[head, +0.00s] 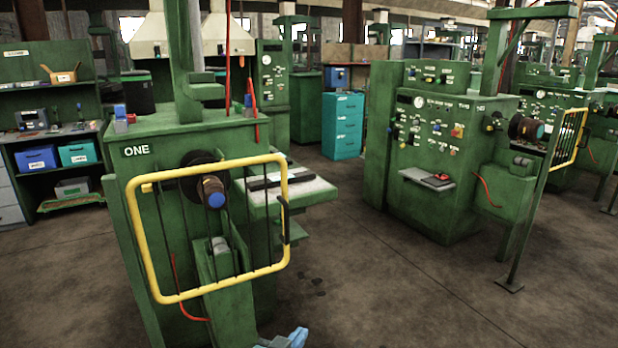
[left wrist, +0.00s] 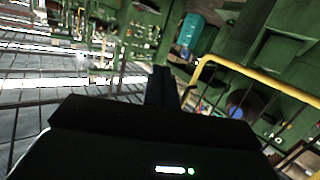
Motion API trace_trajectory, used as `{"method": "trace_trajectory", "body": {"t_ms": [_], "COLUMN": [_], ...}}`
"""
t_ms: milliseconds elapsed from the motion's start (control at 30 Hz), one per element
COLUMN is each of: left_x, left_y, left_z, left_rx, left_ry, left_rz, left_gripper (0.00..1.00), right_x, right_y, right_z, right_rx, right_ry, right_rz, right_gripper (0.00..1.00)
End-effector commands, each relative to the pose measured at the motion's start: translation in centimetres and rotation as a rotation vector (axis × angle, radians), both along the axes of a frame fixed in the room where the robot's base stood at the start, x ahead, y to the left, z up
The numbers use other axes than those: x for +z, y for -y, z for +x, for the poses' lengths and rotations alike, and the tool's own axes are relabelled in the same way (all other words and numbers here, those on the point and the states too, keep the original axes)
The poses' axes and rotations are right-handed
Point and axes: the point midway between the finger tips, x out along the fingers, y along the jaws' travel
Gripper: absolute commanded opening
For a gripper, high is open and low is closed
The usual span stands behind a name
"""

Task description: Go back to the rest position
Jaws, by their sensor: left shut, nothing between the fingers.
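My left gripper (left wrist: 163,78) shows in the left wrist view as dark fingers, shut together and empty. The yellow guard frame (left wrist: 232,66) lies to its right in that view, with the green machine behind it; I see no contact. In the head view only a small blue and grey piece of my arm shows at the bottom edge, left of the middle. My right gripper is not in view.
A table (head: 310,191) with a dark bar juts from the machine's right side. Another green machine (head: 440,130) stands to the right, with a teal cabinet (head: 342,127) behind. Shelves with bins (head: 36,158) stand left. Brown floor (head: 390,270) lies open between the machines.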

Motion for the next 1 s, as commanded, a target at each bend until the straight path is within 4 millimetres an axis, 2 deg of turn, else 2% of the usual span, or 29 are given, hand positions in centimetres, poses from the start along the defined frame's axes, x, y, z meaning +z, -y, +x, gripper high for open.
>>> {"method": "trace_trajectory", "body": {"t_ms": [33, 200, 300, 400, 500, 600, 700, 1000], "left_x": [-1.6, -5.2, -6.1, -6.2, -5.9, -5.7, -5.6, -5.6], "left_y": [-1.5, -6.1, -8.5, -10.4, -11.7, -12.4, -12.6, -12.6], "left_z": [-2.8, -11.8, -17.0, -21.3, -24.3, -25.9, -26.5, -26.5], "left_rx": [0.016, 0.063, 0.082, 0.093, 0.098, 0.1, 0.1, 0.1], "left_ry": [-0.043, -0.164, -0.228, -0.28, -0.317, -0.337, -0.344, -0.345], "left_rz": [0.009, 0.058, 0.098, 0.133, 0.161, 0.178, 0.185, 0.184], "left_gripper": [0.0, 0.0, 0.0, 0.0, 0.0, 0.0, 0.0, 0.0], "right_x": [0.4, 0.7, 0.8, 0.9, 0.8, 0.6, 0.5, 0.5], "right_y": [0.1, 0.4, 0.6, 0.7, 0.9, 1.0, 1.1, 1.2], "right_z": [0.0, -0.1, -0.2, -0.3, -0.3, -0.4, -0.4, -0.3], "right_rx": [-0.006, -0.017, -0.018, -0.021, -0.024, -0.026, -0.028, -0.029], "right_ry": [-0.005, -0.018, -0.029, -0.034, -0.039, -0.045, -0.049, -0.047], "right_rz": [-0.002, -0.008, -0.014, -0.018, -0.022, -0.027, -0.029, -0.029], "right_gripper": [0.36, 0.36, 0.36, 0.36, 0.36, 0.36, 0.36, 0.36]}}
